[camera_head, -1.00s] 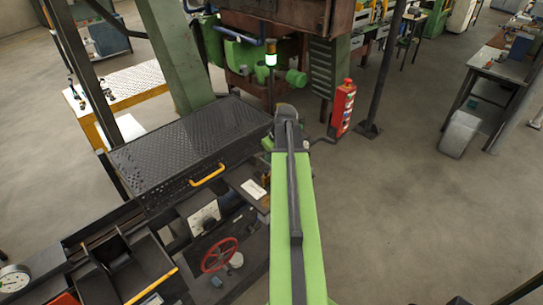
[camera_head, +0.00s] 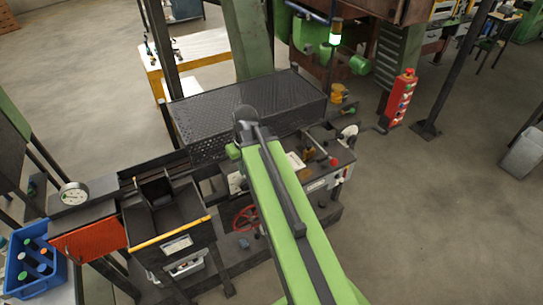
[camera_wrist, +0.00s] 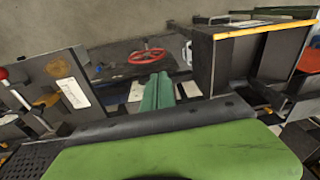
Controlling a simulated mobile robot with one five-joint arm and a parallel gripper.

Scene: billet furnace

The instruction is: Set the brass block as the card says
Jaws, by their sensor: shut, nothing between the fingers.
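A white card (camera_head: 297,160) lies on the dark bench in front of the black perforated cover. It also shows in the wrist view (camera_wrist: 73,92), with print too small to read. A brass-coloured piece (camera_wrist: 45,101) lies beside the card in the wrist view; I cannot tell for sure whether it is the brass block. My gripper (camera_wrist: 157,92) shows as green fingers, shut and empty, above the bench front and apart from the card.
A black perforated cover (camera_head: 245,105) stands behind the bench. A red handwheel (camera_wrist: 148,56) is on the bench front. A dark chute with a yellow edge (camera_head: 168,228) is at left, near a blue crate (camera_head: 35,272). A red button post (camera_head: 401,98) stands right.

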